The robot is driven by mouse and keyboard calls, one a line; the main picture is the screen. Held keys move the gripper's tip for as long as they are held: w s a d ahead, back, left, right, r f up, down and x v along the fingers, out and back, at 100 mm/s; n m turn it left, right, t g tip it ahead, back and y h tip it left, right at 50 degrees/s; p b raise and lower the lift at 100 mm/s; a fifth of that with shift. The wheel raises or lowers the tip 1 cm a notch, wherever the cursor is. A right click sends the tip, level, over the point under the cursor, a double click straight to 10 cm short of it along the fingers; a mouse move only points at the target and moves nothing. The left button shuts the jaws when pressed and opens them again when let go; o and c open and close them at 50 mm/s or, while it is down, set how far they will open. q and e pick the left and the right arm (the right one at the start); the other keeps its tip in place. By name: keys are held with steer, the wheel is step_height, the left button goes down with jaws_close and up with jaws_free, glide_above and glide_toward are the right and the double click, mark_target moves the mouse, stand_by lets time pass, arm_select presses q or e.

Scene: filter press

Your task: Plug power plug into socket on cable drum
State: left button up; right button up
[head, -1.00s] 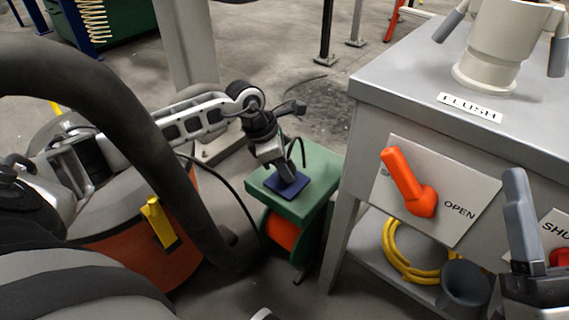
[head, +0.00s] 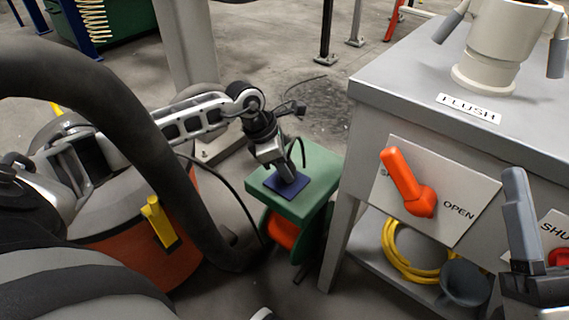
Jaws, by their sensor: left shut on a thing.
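The cable drum has a green top (head: 318,171) and an orange reel (head: 284,231) below it. A dark blue square (head: 272,183), seemingly the socket area, lies on the top. My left gripper (head: 287,178) points down with its fingertips right over this square. It is shut on the power plug, which is mostly hidden by the fingers. A black cable loop rises beside the fingers. I cannot tell whether the plug touches or sits in the socket. My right gripper (head: 517,205) is at the lower right, in front of the bench; its jaw gap does not show clearly.
The grey bench (head: 375,93) stands just right of the drum, with an orange lever (head: 407,183) on its front. A yellow hose (head: 408,255) and a grey funnel (head: 465,283) are on its lower shelf. An orange vacuum (head: 150,263) with a thick dark hose (head: 140,130) is at left.

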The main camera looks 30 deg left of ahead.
arm_select(q)
steer(key=shift+f+b, duration=0.4)
steer(key=shift+f, duration=0.2)
arm_select(e)
steer(key=shift+f, duration=0.4)
arm_select(q)
steer(key=o, duration=1)
arm_select(e)
steer(key=shift+r, duration=0.15)
arm_select(q)
steer(key=p+v, duration=0.3)
steer(key=v, duration=0.4)
steer(key=shift+a+r, duration=0.1)
steer(key=shift+r, duration=0.15)
arm_select(e)
steer(key=f+m+h, duration=0.1)
steer(key=f+m+g+h, duration=0.1)
steer(key=f+m, duration=0.1)
steer(key=f+m+h, duration=0.1)
steer(key=m+h, duration=0.1)
steer(key=shift+w+f+g, duration=0.35)
steer(key=shift+g, duration=0.05)
